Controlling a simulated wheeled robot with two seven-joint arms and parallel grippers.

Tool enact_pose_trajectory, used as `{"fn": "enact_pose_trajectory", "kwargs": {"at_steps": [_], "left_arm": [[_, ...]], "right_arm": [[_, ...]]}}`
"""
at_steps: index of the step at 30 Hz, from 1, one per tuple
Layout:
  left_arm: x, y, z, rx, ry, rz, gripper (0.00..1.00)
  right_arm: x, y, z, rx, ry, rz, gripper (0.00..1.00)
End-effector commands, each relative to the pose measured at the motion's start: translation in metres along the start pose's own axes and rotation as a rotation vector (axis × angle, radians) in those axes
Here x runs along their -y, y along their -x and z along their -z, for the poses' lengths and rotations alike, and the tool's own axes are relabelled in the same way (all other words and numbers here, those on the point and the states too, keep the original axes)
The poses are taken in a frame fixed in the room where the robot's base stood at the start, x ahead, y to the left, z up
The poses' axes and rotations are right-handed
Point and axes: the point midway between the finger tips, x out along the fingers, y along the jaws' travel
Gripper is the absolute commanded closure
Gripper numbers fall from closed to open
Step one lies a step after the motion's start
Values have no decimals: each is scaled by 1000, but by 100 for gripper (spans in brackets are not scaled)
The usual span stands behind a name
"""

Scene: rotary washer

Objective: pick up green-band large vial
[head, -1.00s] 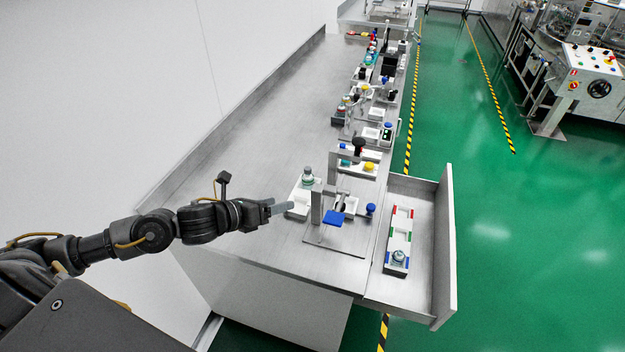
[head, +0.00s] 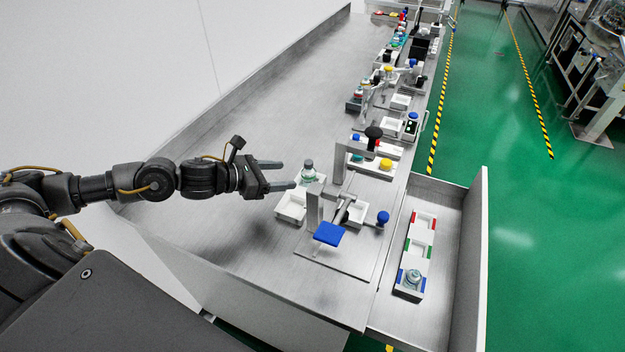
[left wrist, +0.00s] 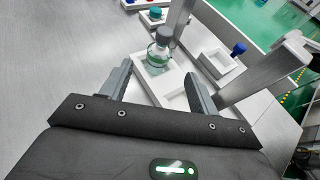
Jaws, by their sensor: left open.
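The green-band large vial (left wrist: 157,55) is a clear bottle with a grey cap and a green band. It stands upright in the far part of a white two-part tray (left wrist: 172,100). In the head view the vial (head: 309,172) stands at the back of the tray (head: 291,206). My left gripper (head: 290,174) is open and empty, its fingertips just left of the vial. In the left wrist view its fingers (left wrist: 160,85) lie on either side of the tray, with the vial beyond and between the tips. The right gripper is not in view.
A fixture with a blue pad (head: 329,233) and a blue knob (head: 383,217) stands right of the tray. An open drawer (head: 452,248) holds a white rack (head: 415,252) with another vial. More stations line the bench behind. The bench's left side is clear.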

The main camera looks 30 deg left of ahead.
Motion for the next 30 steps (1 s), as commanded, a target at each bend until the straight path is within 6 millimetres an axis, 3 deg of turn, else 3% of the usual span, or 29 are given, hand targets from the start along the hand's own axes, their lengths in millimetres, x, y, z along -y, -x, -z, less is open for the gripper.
{"fn": "enact_pose_trajectory", "kwargs": {"at_steps": [6, 13, 23, 30], "left_arm": [[2, -17, -6, 5, -1, 7, 39], [2, -52, -5, 4, -1, 8, 39], [0, -65, -4, 1, 0, 5, 39], [-3, -100, -2, 2, 1, 4, 39]], "right_arm": [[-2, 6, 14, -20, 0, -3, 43], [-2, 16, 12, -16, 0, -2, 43], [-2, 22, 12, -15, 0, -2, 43], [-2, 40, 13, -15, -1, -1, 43]]}}
